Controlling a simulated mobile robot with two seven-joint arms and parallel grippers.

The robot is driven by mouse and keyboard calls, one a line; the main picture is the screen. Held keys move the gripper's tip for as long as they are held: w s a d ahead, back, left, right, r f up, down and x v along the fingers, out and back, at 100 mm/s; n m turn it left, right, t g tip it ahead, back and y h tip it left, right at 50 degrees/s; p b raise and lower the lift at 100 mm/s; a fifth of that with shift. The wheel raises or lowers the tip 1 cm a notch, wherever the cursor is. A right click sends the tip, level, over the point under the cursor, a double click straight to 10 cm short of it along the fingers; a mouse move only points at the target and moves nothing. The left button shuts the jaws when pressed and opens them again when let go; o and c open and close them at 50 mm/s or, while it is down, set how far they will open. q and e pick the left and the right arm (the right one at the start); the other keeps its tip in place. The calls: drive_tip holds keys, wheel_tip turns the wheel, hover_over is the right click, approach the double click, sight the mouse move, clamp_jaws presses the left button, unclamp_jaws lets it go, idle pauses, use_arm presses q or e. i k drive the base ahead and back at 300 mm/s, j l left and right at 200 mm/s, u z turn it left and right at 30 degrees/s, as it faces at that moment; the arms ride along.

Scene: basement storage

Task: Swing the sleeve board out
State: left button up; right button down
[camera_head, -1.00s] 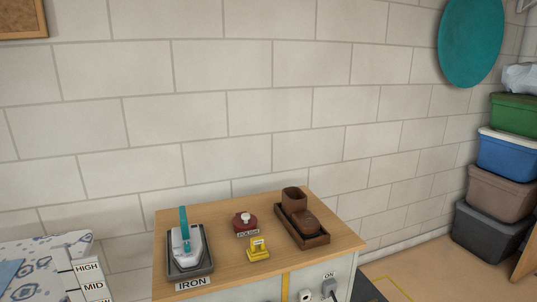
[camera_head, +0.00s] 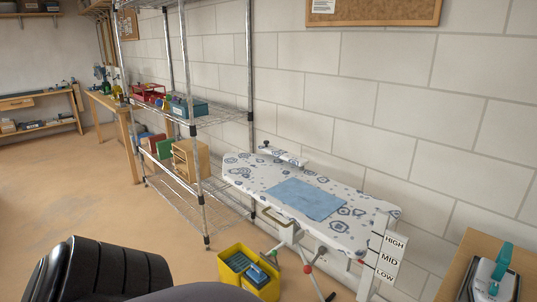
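The ironing board (camera_head: 335,200), with a white cover in a blue-grey flower pattern, stands along the block wall right of centre. A small, narrow padded piece in the same pattern, which looks like the sleeve board (camera_head: 284,156), sits at the board's back left edge by the wall. A dark knob shows at its left end. It looks close along the back edge; its mount is too small to make out. A folded blue cloth (camera_head: 306,198) lies on the ironing board. Neither gripper is in view.
A wire shelf rack (camera_head: 190,120) stands left of the board. A yellow bin (camera_head: 248,272) with blue things in it is on the floor in front. A height sign (camera_head: 391,259) and a wooden table with an iron (camera_head: 493,279) are at the right. Floor at left is clear.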

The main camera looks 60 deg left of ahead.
sight(296, 160)
drive_tip(key=u, duration=1.85)
drive_tip(key=i+j+z, duration=0.1)
drive_tip(key=z, duration=0.3)
drive_tip(key=j+z, duration=0.1)
drive_tip(key=z, duration=0.3)
drive_tip(key=i+j+z, duration=0.1)
drive_tip(key=z, duration=0.3)
drive_tip(key=i+j+z, duration=0.1)
drive_tip(key=j+z, duration=0.15)
drive_tip(key=j, duration=0.15)
drive_tip(key=j+z, duration=0.2)
drive_tip(key=j, duration=0.2)
drive_tip(key=j+z, duration=0.3)
drive_tip(key=j, duration=1.3)
